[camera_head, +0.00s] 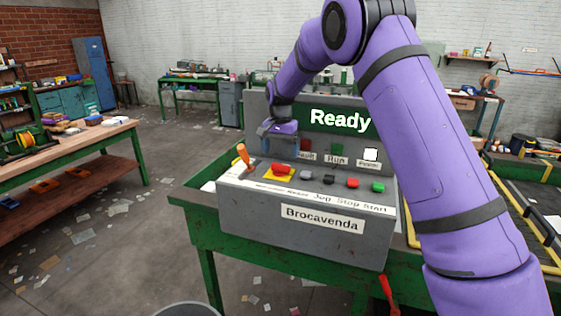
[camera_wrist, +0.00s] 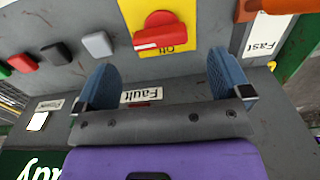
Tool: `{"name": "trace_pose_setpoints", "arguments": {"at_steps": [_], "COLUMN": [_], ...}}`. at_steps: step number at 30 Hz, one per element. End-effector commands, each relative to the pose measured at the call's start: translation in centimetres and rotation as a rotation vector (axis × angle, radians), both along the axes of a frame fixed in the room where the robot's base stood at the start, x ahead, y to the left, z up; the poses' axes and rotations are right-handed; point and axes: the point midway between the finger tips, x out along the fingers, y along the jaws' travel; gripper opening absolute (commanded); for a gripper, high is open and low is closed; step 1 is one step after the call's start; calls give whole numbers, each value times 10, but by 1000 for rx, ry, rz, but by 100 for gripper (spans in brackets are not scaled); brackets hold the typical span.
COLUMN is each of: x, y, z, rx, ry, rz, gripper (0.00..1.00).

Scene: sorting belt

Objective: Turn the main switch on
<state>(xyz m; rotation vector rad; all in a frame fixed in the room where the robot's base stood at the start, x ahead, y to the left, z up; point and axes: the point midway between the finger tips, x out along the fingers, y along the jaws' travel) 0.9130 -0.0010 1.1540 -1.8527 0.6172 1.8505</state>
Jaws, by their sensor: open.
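The main switch appears to be the red rotary knob (camera_head: 281,169) on a yellow plate on the sloped panel of a grey console. In the wrist view the red knob (camera_wrist: 159,31) is near the top centre, and the small upside-down label beside it seems to read "Off". My gripper (camera_head: 268,130) is above and behind the knob, near the console's upright back. In the wrist view my gripper (camera_wrist: 163,78) is open, with its two blue fingers apart and nothing between them. The knob lies beyond the fingertips, untouched.
An orange lever (camera_head: 243,155) stands left of the knob. Grey, black, red and green buttons (camera_head: 352,184) sit to its right. The display (camera_head: 339,120) reads "Ready". The "Power" lamp (camera_head: 370,155) is white; the "Fault" (camera_head: 306,145) and "Run" lamps look dark.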

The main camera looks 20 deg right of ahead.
Motion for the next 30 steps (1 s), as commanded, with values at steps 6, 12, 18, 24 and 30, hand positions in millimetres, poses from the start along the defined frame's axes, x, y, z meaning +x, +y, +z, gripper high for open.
{"name": "trace_pose_setpoints", "arguments": {"at_steps": [6, 12, 18, 24, 30], "x": [0, 0, 0, -2, -31], "y": [0, 0, 0, -1, -11], "z": [35, 50, 51, 54, 89], "rx": [0, 0, 1, 2, 15], "ry": [-1, 0, 1, -3, -38], "rz": [0, 0, -1, 1, 38], "gripper": [96, 96, 96, 96, 96]}}
